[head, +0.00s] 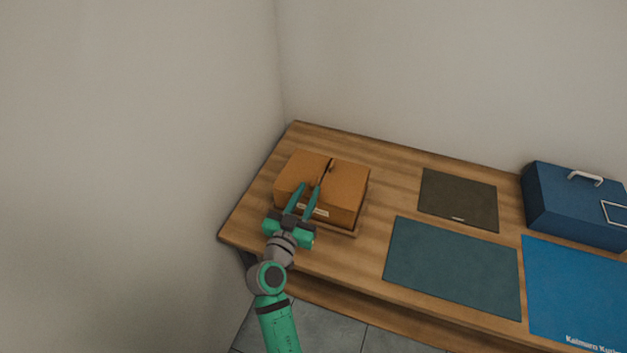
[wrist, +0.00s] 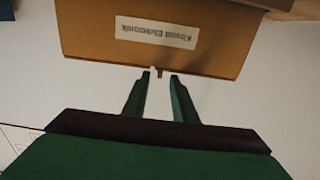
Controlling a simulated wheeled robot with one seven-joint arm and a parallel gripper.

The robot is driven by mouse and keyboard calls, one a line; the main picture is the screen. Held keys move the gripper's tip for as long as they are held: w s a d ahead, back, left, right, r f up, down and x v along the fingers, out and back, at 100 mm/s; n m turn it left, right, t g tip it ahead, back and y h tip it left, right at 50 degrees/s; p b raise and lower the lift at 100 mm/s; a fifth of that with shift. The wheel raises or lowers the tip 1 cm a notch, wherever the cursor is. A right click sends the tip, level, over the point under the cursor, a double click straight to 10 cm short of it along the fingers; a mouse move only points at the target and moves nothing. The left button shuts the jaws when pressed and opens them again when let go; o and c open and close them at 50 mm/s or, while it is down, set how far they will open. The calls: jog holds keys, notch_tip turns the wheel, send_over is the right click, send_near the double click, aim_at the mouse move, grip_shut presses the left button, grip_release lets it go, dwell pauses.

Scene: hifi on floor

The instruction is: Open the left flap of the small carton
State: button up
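The small carton (head: 342,190) is orange-brown and sits near the left end of the wooden table. Its top shows a left flap (head: 302,170) and a right flap, both lying flat, with a dark seam and small tabs between them. My gripper (head: 310,188) is at the carton's front edge, its two green fingers apart and reaching over the front part of the top. In the wrist view the carton's brown face with a white label (wrist: 157,32) lies beyond the fingertips (wrist: 160,76). A small tab shows between the fingertips. Nothing is clearly held; contact cannot be told.
The table (head: 375,235) has bare wood around the carton. To the right lie a dark mat (head: 459,198), a teal mat (head: 453,265) and a blue mat (head: 580,295). A blue case (head: 570,205) with a handle stands at the far right. Walls stand left and behind.

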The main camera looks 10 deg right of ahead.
aim_at(311, 186)
jog(key=shift+x, duration=2.6)
jog(key=shift+c, duration=0.6)
grip_shut()
